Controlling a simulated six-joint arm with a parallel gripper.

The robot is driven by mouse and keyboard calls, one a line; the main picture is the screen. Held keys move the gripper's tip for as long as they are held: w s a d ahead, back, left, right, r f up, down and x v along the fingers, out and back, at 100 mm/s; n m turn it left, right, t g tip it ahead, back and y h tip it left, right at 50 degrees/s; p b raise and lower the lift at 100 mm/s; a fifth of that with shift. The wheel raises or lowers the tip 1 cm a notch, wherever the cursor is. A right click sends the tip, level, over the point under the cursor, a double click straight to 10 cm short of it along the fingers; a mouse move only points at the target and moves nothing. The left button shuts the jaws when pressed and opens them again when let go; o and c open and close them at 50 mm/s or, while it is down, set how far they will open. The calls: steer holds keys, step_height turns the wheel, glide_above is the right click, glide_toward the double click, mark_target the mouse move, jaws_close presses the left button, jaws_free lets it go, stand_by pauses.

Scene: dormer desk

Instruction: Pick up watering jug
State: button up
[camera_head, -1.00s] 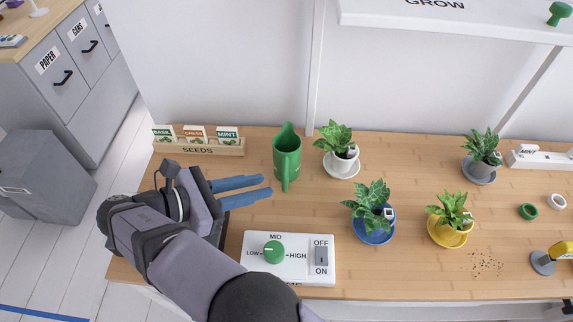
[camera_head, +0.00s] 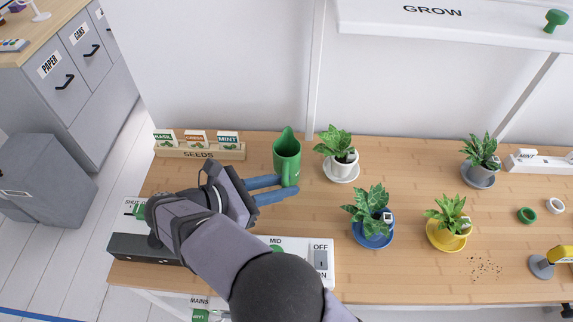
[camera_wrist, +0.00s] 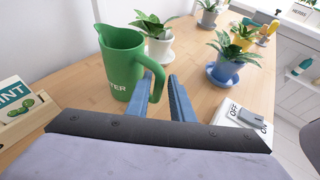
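The watering jug (camera_head: 287,158) is green and stands upright on the desk, right of the seed box. In the wrist view the jug (camera_wrist: 121,65) shows an open top, white lettering and a looped handle on its near right side. My gripper (camera_head: 290,184) is at the jug's front, low by the handle. Its two blue fingers are apart. In the wrist view the handle's lower part shows between the fingertips of my gripper (camera_wrist: 161,80). I cannot tell whether either finger touches it.
A seed box (camera_head: 200,152) stands left of the jug. A plant in a white pot (camera_head: 344,161) is close on its right; a blue-potted plant (camera_head: 373,228) is further front. A control panel (camera_head: 310,248) with a switch lies near the front edge, partly behind my arm.

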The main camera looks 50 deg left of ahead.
steer(key=shift+p+x, duration=0.4)
steer(key=shift+x, duration=2.1)
steer(key=shift+r, duration=0.25)
jaws_close()
